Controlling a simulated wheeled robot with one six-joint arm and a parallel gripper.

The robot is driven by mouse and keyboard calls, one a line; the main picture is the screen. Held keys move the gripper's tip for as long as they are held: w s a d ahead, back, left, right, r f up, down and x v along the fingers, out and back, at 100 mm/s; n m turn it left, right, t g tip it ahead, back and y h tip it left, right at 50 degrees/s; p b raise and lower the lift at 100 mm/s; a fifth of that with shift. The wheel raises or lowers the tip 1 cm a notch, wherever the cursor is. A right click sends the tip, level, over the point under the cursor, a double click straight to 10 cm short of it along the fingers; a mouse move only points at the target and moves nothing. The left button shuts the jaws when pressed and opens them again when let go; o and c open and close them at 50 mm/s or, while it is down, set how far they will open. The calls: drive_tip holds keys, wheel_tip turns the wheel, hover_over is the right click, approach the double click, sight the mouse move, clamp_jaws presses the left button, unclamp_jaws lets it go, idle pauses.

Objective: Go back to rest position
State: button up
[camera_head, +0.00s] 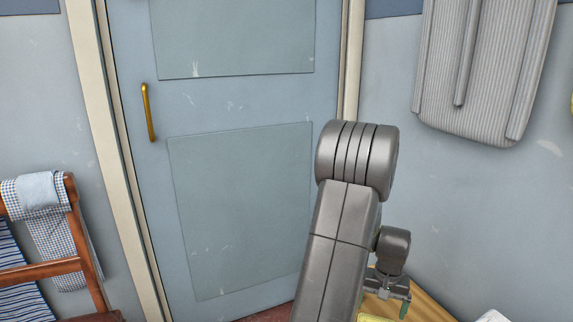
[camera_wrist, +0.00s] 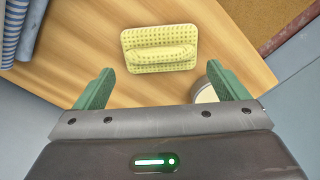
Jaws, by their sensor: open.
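My gripper (camera_wrist: 168,90) is open in the wrist view, its two green fingers spread apart with nothing between them. It is above a wooden table top (camera_wrist: 100,72). In the head view my grey arm rises bent in front of a door, and my gripper (camera_head: 387,290) shows small at the lower right, partly hidden by the arm. A yellow dotted pad with a raised handle (camera_wrist: 159,49) lies on the table beyond the fingertips, apart from them.
A round pale-topped container (camera_wrist: 207,95) stands beside the right finger. Striped blue cloth (camera_wrist: 20,25) is at the upper left. The blue door (camera_head: 240,205) is shut. A wooden rack with cloths (camera_head: 45,268) stands left. A grey ribbed panel (camera_head: 480,75) hangs right.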

sight(378, 321)
wheel_tip(378, 321, down, 6)
drive_tip(key=shift+r+b, duration=0.15)
drive_tip(key=shift+b, duration=0.7)
drive_tip(key=shift+r+p, duration=0.9)
drive_tip(key=shift+r, duration=1.15)
